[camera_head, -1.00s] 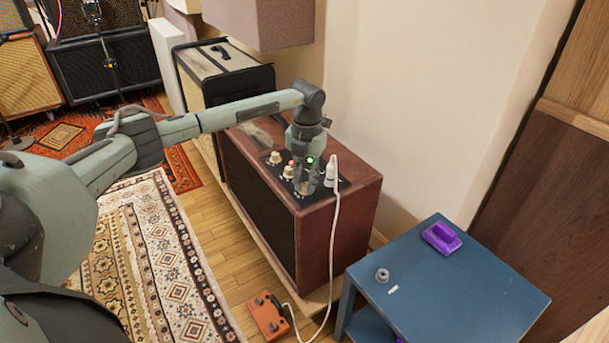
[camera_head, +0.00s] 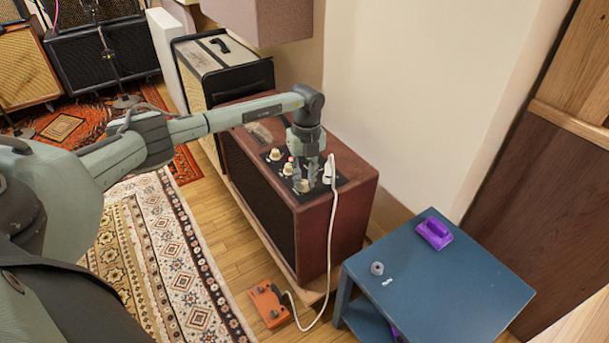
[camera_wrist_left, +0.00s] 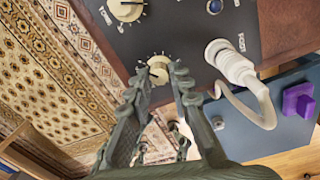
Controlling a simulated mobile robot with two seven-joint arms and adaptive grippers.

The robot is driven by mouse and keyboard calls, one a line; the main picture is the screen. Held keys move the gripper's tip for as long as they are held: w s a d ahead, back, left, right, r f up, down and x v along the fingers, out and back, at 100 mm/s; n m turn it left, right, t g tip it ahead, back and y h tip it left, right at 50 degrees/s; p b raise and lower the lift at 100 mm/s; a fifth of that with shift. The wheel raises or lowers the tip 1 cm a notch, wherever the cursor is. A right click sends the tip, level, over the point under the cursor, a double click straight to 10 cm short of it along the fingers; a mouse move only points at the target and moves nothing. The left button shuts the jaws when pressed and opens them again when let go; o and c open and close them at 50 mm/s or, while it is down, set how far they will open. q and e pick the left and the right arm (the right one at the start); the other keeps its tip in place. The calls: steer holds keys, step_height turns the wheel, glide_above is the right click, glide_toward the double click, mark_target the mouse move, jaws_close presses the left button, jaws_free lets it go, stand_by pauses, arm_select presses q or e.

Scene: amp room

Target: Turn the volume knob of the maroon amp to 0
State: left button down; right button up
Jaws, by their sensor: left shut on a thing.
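The maroon amp (camera_head: 311,240) stands against the wall, with a dark control panel on its top. My left gripper (camera_head: 304,184) points down at the panel's near end, at the last of its cream knobs. In the left wrist view the fingertips (camera_wrist_left: 158,80) are on either side of this cream knob (camera_wrist_left: 158,66), shut on it. Tick marks ring the knob; its label and pointer are not readable. Another cream knob (camera_wrist_left: 126,8) shows farther up the panel, with "TONE" lettering beside it. My right gripper is not in view.
A white plug (camera_wrist_left: 234,64) with its cable stands in the panel close beside the fingers. The cable hangs down the amp's side to an orange pedal (camera_head: 268,304) on the floor. A blue table (camera_head: 445,290) stands at right, holding a purple object (camera_head: 435,234).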

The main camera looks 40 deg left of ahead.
mark_target(307, 182)
arm_select(q)
steer(key=shift+w+n, duration=0.1)
steer(key=shift+n, duration=0.3)
steer(key=c, duration=1.4)
jaws_free()
steer(key=shift+o, duration=0.2)
step_height(307, 182, up, 12)
steer(key=shift+w+d, duration=0.1)
steer(key=shift+d, duration=0.05)
